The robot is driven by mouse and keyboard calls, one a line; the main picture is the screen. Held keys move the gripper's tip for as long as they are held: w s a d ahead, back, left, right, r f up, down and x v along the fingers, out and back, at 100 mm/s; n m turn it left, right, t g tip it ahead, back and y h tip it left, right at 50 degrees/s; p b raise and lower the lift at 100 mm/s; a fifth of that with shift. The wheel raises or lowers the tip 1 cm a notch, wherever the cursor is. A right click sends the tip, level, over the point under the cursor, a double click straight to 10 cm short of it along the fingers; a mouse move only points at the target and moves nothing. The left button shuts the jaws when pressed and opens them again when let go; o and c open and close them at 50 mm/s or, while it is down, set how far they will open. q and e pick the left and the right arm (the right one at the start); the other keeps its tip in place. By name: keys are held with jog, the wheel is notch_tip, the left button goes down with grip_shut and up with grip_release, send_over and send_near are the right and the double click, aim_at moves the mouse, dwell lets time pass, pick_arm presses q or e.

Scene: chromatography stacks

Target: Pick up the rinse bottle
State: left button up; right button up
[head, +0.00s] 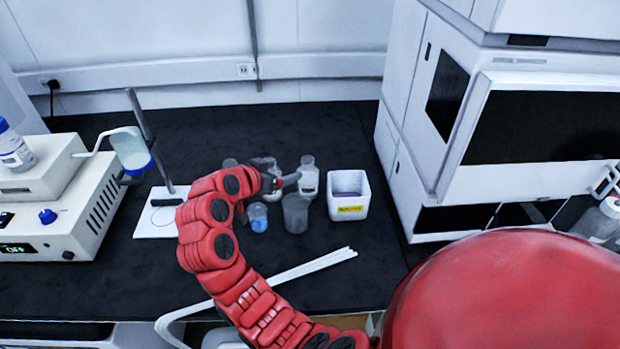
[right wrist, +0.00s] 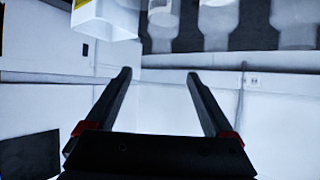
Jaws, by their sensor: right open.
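No bottle has a label I can read as the rinse bottle. A clear bottle with a pale label (head: 308,178) stands on the black bench, just beyond my right gripper (head: 287,183). Another bottle stands behind the gripper and is partly hidden. A pale bottle with a blue end and a thin bent spout (head: 130,150) is tilted beside the stand at the left. In the right wrist view, my right gripper (right wrist: 161,76) is open with nothing between its fingers. Several bottles show upside down along that view's top, including one at the right (right wrist: 295,22). My left gripper is not in view.
A white box with a yellow label (head: 348,209) stands right of the bottles. A grey beaker (head: 296,213) and a small beaker with blue contents (head: 258,218) stand in front. White rods (head: 310,267) lie nearer. A tall white instrument (head: 440,150) bounds the right.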

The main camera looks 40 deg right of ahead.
aim_at(304, 166)
jog(key=p+x, duration=0.1)
jog(key=x, duration=0.9)
jog(key=shift+w+d+p, duration=0.15)
jog(key=shift+p, duration=0.25)
jog(key=x, duration=0.2)
jog(key=p+x, duration=0.1)
jog(key=x, duration=0.2)
jog(key=shift+w+f+p, duration=0.1)
jog(key=shift+f+p, duration=0.2)
jog(key=shift+f, duration=0.15)
jog(key=shift+w+f, duration=0.1)
jog(key=shift+f, duration=0.05)
grip_shut()
